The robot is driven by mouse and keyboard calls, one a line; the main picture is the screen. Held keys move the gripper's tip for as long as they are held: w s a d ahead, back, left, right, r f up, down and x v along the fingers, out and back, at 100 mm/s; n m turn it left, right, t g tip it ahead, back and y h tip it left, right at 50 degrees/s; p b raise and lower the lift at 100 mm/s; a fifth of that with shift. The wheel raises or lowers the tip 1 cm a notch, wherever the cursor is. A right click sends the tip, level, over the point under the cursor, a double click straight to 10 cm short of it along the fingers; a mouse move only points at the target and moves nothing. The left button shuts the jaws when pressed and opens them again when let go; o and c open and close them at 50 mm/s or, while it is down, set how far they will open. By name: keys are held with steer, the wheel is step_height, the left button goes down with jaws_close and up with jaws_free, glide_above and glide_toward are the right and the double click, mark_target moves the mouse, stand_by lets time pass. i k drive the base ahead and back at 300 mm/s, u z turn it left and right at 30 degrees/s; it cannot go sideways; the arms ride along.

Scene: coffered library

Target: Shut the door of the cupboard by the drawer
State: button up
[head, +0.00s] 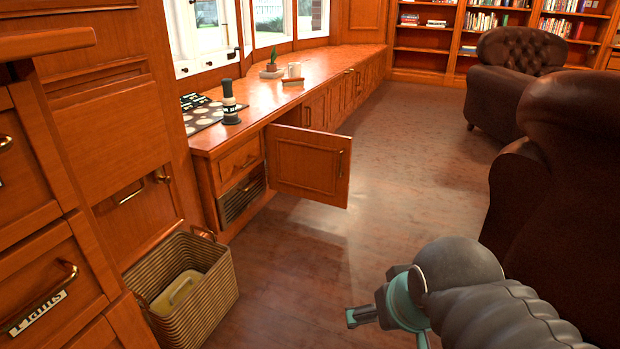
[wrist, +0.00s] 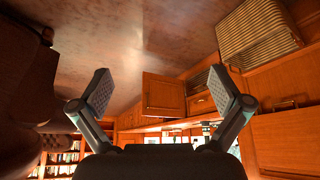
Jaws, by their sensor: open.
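The cupboard door (head: 308,163) is a wooden panel with a metal handle on its far right edge. It stands wide open, swung out from the low window counter over the floor. The drawer (head: 239,160) is just left of it, closed, above a vent grille. In the wrist view, which is upside down, the door (wrist: 163,96) shows between my fingers, some way off. My gripper (wrist: 160,95) is open and empty, its two padded fingers spread. In the head view my gripper (head: 362,316) is low at the right, apart from the door and nearer to me.
A woven basket (head: 215,300) stands on the floor at the left, by tall drawers (head: 40,275). Brown leather armchairs (head: 560,170) stand at the right. The counter (head: 270,90) holds a dark bottle-like object, a mug and a plant. The floor between (head: 330,250) is clear.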

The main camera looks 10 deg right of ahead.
mark_target(309, 164)
steer(key=u, duration=0.5)
steer(key=i, duration=0.9)
steer(key=z, duration=0.4)
